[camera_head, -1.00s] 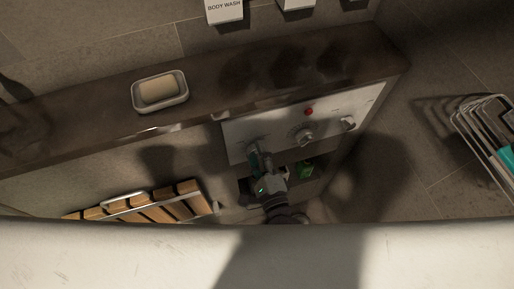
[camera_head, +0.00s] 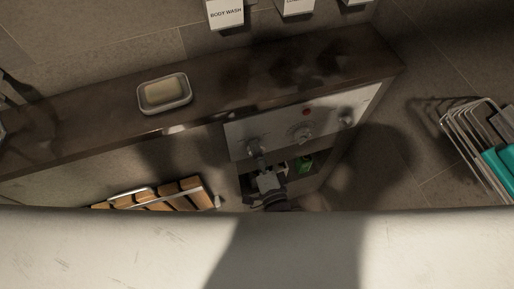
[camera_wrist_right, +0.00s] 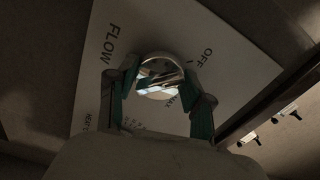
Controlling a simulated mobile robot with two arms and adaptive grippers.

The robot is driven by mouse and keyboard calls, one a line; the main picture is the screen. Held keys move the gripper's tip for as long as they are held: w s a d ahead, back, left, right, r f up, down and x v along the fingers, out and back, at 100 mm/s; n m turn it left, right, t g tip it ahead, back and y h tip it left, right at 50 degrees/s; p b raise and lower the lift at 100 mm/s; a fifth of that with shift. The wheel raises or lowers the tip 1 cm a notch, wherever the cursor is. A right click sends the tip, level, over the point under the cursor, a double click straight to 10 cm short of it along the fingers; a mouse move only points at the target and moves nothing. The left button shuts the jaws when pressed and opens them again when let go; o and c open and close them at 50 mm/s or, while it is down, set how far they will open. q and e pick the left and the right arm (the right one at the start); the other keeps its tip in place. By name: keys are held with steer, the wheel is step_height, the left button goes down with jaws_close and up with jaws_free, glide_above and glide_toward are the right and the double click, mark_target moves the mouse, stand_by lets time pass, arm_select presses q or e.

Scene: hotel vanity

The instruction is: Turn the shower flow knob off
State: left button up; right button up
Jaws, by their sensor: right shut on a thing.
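The flow knob is a round, shiny metal knob (camera_wrist_right: 158,67) on a pale panel (camera_head: 279,121). In the wrist view the panel (camera_wrist_right: 222,75) carries the words FLOW, OFF and MAX around it. My right gripper (camera_wrist_right: 157,82) has one teal-padded finger on each side of the knob and is shut on it. I cannot tell exactly which mark the knob points to. My left gripper does not show.
A soap dish (camera_head: 165,103) stands on the dark ledge above. Below is a niche with a green item (camera_head: 304,164). A wooden slatted rack (camera_head: 160,196) and a wire rack (camera_head: 468,150) flank it.

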steer(key=shift+w+d+r, duration=0.2)
steer(key=shift+r, duration=0.1)
steer(key=o, duration=1.2)
steer(key=shift+c, duration=0.2)
steer(key=shift+s+f, duration=0.1)
steer(key=shift+s, duration=0.05)
steer(key=shift+s+f, duration=0.1)
steer(key=shift+s, duration=0.15)
steer(key=v, duration=1.1)
steer(key=shift+s, duration=0.2)
steer(key=shift+d, duration=0.15)
